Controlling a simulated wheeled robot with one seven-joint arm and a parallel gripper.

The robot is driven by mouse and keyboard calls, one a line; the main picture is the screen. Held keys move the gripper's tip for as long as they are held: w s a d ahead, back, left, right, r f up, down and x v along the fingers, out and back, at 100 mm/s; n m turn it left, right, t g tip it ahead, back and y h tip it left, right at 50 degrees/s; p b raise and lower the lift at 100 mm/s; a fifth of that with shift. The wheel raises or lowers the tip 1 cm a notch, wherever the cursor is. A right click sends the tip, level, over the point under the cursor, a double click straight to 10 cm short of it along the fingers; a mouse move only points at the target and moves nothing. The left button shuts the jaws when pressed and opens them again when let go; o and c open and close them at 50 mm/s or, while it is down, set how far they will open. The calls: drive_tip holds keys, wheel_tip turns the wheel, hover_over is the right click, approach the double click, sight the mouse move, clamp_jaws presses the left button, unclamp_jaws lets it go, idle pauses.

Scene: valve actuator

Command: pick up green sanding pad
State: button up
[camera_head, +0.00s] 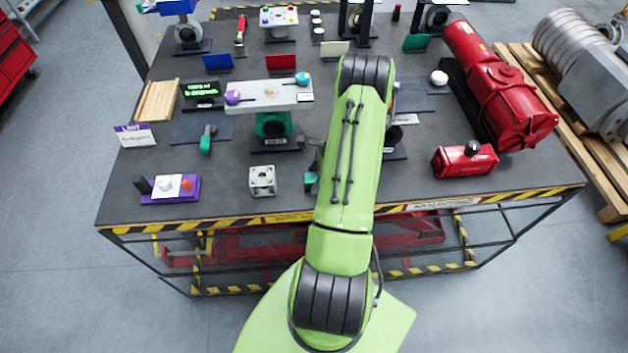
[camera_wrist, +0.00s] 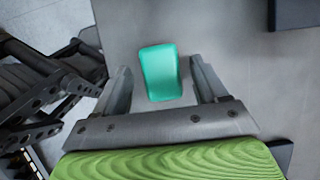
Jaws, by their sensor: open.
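The green sanding pad (camera_wrist: 160,73) shows in the wrist view as a small teal-green block on the grey table top. It lies between the two spread fingers of my gripper (camera_wrist: 160,84), with a gap on each side, so the fingers do not touch it. My gripper is open and empty. In the head view a small green piece (camera_head: 310,181), likely the pad, shows just left of my arm near the table's front edge. My arm hides most of my gripper (camera_head: 314,160) there.
A purple button box (camera_head: 170,188) is at the front left. A green-handled tool (camera_head: 207,138) lies behind. A red box (camera_head: 465,160) and large red actuator (camera_head: 500,88) are at right. The front edge has striped tape.

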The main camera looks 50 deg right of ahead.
sight(314, 177)
drive_tip(key=shift+w+a+f, duration=0.1)
drive_tip(key=shift+w+f, duration=0.3)
drive_tip(key=shift+f, duration=0.3)
drive_tip(key=shift+s, duration=0.1)
drive_tip(key=shift+c, duration=1.4)
drive_tip(key=c, duration=0.8)
wheel_tip(314, 177, up, 10)
drive_tip(key=shift+r, duration=0.1)
drive_tip(key=shift+c, duration=0.2)
